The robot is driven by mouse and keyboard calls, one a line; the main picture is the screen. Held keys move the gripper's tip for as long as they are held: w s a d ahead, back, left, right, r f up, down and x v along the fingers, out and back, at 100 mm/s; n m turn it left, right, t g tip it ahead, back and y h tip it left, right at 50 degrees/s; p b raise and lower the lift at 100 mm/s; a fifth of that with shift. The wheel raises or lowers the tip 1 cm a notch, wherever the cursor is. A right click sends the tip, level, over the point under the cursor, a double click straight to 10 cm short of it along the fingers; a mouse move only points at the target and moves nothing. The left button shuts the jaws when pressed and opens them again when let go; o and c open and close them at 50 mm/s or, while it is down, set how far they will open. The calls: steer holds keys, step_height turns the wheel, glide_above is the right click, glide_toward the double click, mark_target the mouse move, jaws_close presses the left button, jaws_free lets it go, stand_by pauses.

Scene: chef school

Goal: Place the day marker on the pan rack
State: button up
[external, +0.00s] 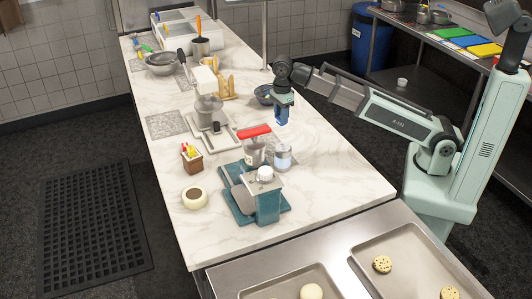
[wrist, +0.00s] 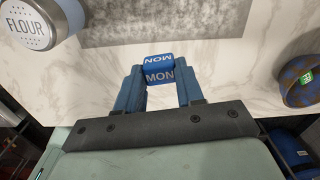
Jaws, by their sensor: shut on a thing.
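The day marker is a small blue block with white "MON" lettering (wrist: 159,72). In the wrist view my gripper (wrist: 160,88) has its two blue fingers shut on it, one on each side. In the external view my gripper (external: 282,118) points down above the right side of the marble counter, in front of a dark bowl (external: 264,94). I cannot tell for certain which thing is the pan rack. A small wooden rack (external: 226,88) stands farther back on the counter.
The bowl (wrist: 302,88) holds a green-labelled marker at the right of the wrist view. A flour shaker (wrist: 42,22) is at its upper left. The counter also bears a teal device (external: 267,205), a red-handled item (external: 254,150) and a condiment caddy (external: 192,160).

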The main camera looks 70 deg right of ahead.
steer(key=shift+r, duration=0.6)
steer(key=w+a+r+n, duration=0.3)
steer(key=w+a, duration=0.2)
steer(key=a, duration=0.4)
steer(key=w+a+r+n, duration=0.4)
steer(key=w+a, duration=0.1)
steer(key=a, duration=0.4)
steer(key=a+r+n, duration=0.3)
steer(key=a+r, duration=0.1)
steer(key=a, duration=0.6)
steer(key=a+r+n, duration=0.3)
steer(key=a+r, duration=0.1)
steer(key=a, duration=0.6)
steer(key=s+a+f+n, duration=0.2)
steer(key=s+a+f, duration=0.1)
steer(key=s+a, duration=0.45)
steer(key=s+a+f+n, duration=0.1)
steer(key=s+a+f, duration=0.2)
steer(key=s+a, duration=0.4)
steer(key=s+a+f, duration=0.2)
steer(key=s+f, duration=0.1)
steer(key=s, duration=0.4)
steer(key=s+a+f, duration=0.3)
steer(key=s, duration=0.3)
steer(key=shift+n, duration=0.4)
steer(key=shift+s+d+f, duration=0.1)
steer(key=shift+f, duration=4.8)
